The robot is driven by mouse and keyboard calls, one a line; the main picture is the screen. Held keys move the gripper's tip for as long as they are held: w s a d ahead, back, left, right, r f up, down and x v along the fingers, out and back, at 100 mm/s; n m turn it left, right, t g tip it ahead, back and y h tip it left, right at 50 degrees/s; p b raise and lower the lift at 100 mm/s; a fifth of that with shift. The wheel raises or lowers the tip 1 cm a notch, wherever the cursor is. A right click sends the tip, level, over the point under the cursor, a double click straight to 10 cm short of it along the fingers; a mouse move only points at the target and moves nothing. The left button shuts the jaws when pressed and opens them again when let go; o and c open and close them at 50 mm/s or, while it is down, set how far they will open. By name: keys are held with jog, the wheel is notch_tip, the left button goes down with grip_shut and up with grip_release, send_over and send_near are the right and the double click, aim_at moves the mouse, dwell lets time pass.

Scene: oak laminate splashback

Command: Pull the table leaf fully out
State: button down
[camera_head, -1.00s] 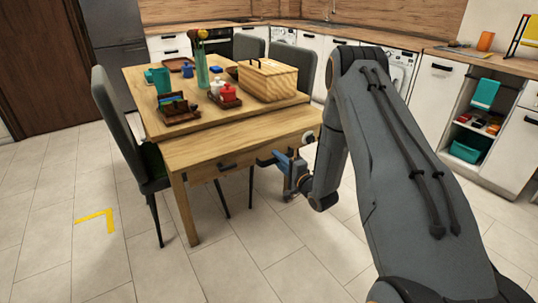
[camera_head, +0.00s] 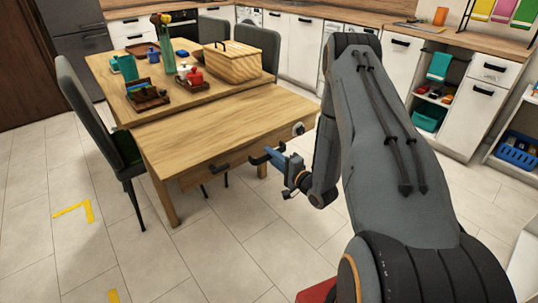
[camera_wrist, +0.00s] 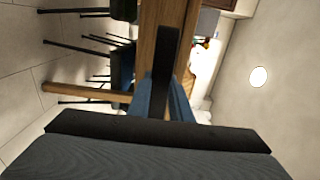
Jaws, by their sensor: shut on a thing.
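The wooden table leaf (camera_head: 212,125) juts from the near side of the wooden table (camera_head: 104,79), just below its top. A broad strip of the leaf shows, with legs under its front edge. A dark handle (camera_head: 218,169) sits on its front. My gripper (camera_head: 264,157) is at the right part of that front, its blue fingers shut on a dark part that looks like the handle. In the wrist view a black bar (camera_wrist: 166,55) stands between the blue fingers against the wooden edge. The exact contact is hard to see.
A wooden basket (camera_head: 235,68), a vase with flowers (camera_head: 167,50) and trays with small items stand on the tabletop. A grey chair (camera_head: 95,115) stands close to the left of the leaf. Yellow marks (camera_head: 85,210) lie on the floor. Tiled floor before the leaf is clear.

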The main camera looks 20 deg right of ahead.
jog(key=shift+s+f, duration=0.15)
jog(key=shift+s, duration=0.05)
jog(key=c, duration=1.7)
grip_release()
jog(key=shift+s+d, duration=0.1)
jog(key=shift+d, duration=0.05)
jog(key=shift+o, duration=0.6)
jog(key=v, duration=0.7)
jog(key=shift+s, duration=0.3)
